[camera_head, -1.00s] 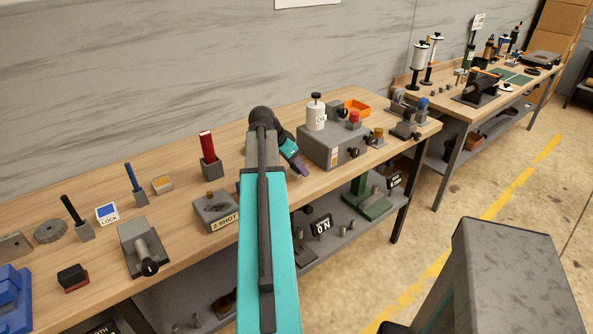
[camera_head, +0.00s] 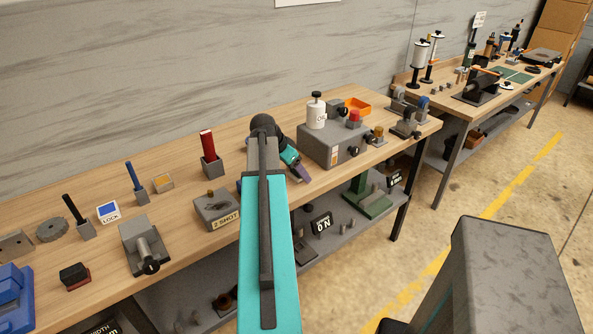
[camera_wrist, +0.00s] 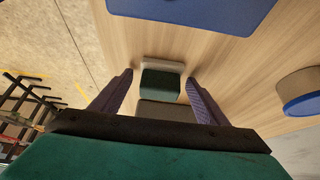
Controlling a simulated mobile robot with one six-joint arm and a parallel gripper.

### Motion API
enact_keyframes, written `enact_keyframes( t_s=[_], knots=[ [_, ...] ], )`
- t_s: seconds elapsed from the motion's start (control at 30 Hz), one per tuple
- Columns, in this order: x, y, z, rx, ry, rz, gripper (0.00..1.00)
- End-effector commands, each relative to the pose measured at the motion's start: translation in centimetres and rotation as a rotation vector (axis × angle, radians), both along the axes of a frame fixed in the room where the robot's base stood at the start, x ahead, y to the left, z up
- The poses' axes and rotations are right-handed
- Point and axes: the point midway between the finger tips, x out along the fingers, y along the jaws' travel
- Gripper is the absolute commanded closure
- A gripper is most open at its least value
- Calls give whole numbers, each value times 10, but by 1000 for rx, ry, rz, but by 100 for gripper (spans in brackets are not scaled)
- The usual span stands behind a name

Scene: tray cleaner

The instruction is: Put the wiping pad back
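In the wrist view a dark green block with a pale strip along its far side (camera_wrist: 161,83), which looks like the wiping pad, is on the wooden bench. My gripper (camera_wrist: 159,79) is open, with one purple finger on each side of this block and gaps showing on both sides. A flat grey-brown piece (camera_wrist: 165,111) lies just below the block, partly hidden by my gripper. In the head view my gripper (camera_head: 302,174) is low over the bench, left of a grey machine box. The green block is hidden there by my arm.
In the head view the grey machine box (camera_head: 333,145) stands right of my gripper, and the 2 SHOT block (camera_head: 217,209) left of my arm.

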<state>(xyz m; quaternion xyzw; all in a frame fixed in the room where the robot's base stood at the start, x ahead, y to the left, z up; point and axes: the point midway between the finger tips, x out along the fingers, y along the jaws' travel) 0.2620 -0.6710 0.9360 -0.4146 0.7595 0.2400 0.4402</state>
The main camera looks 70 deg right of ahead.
Motion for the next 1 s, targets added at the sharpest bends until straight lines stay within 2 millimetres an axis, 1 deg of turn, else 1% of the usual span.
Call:
enact_keyframes(
  t_s=[0.27, 0.47, 0.67, 1.0],
  knots=[
    [0, 0, 1, 0, 0, 0, 32],
    [2, 2, 8, -1, 0, 0, 32],
    [7, 10, 24, -2, -1, 0, 32],
    [18, 27, 60, -1, 0, 0, 32]
  ],
)
